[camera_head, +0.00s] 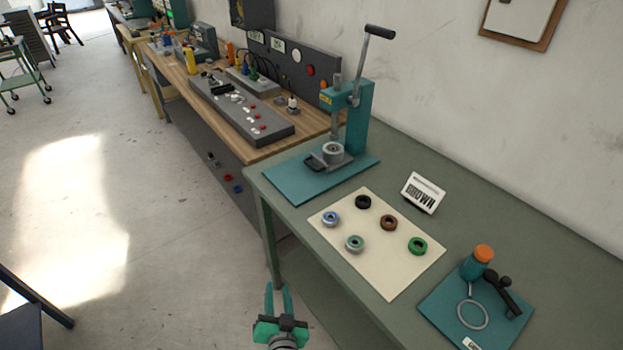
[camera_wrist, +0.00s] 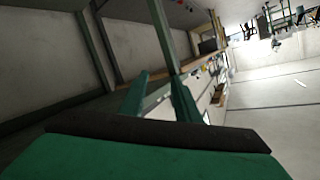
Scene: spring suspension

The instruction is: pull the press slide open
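The teal press (camera_head: 361,118) stands on a teal base plate (camera_head: 290,182) at the far left end of the green table. Its long lever (camera_head: 359,70) points up, with a black grip on top. The grey press slide (camera_head: 341,164) sits low under the ram, with a dark handle (camera_head: 313,164) facing left and a round metal cup (camera_head: 333,152) on it. My gripper (camera_head: 278,288) is in front of the table, well below and apart from the press. Its two fingers are spread and empty; they also show in the wrist view (camera_wrist: 160,88), where the press cannot be made out.
A cream mat (camera_head: 380,265) with several coloured rings lies in front of the press. A small sign (camera_head: 423,192) stands behind it.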

